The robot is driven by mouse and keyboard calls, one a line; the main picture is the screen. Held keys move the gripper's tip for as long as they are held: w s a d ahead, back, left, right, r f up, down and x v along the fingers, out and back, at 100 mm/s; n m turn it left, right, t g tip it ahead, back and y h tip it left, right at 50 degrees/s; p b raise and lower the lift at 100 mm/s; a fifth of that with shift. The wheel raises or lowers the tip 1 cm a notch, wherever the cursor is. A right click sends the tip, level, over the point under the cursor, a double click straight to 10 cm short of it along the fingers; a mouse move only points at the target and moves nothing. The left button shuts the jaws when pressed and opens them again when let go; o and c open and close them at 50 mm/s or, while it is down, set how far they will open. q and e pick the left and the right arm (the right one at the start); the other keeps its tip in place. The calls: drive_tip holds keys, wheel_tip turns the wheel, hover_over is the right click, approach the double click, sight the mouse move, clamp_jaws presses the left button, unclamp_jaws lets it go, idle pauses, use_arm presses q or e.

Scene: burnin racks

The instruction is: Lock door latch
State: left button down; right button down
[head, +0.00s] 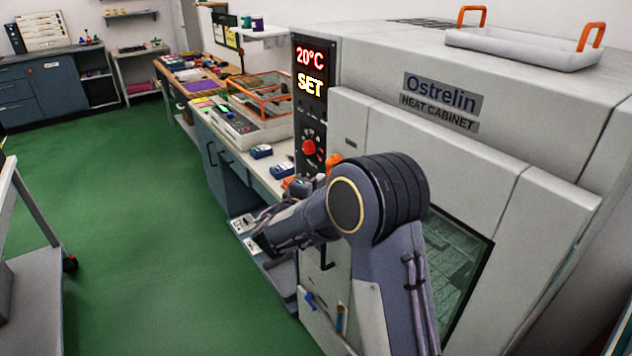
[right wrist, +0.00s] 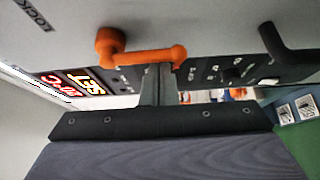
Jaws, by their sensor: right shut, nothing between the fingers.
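The heat cabinet (head: 440,160) stands at the right in the head view, with its windowed door shut or nearly shut. The orange door latch (head: 333,161) shows just above my right arm in the head view. In the right wrist view the orange latch (right wrist: 140,52) lies across the picture, its thick pivot end at the left and its round knob at the right. My right gripper (right wrist: 157,82) is shut and empty, with its fingertips at the latch near the knob end. Whether they touch it I cannot tell. The word LOCK (right wrist: 33,14) is printed on the door. My left gripper is not in view.
The control panel (head: 309,110) with a red knob and a "20°C SET" display is left of the door. A black handle (right wrist: 287,45) shows in the right wrist view. A tray (head: 520,45) with orange handles sits on the cabinet. Green floor is open at left.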

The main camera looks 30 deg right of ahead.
drive_tip(key=shift+s+n+g+y+p, duration=0.3)
drive_tip(key=shift+s+n+y+p, duration=0.1)
drive_tip(key=shift+n, duration=0.3)
drive_tip(key=s+r+n+g+y+p, duration=0.1)
drive_tip(key=s+r+n+g+p, duration=0.1)
drive_tip(key=s+r+n+g, duration=0.1)
drive_tip(key=shift+s+d+r+n+g+y, duration=0.35)
drive_tip(key=shift+s+r+n, duration=0.2)
drive_tip(key=shift+s+n, duration=0.6)
idle(0.5)
drive_tip(key=shift+w+r, duration=0.2)
drive_tip(key=shift+r, duration=0.15)
idle(0.4)
drive_tip(key=shift+f, duration=0.1)
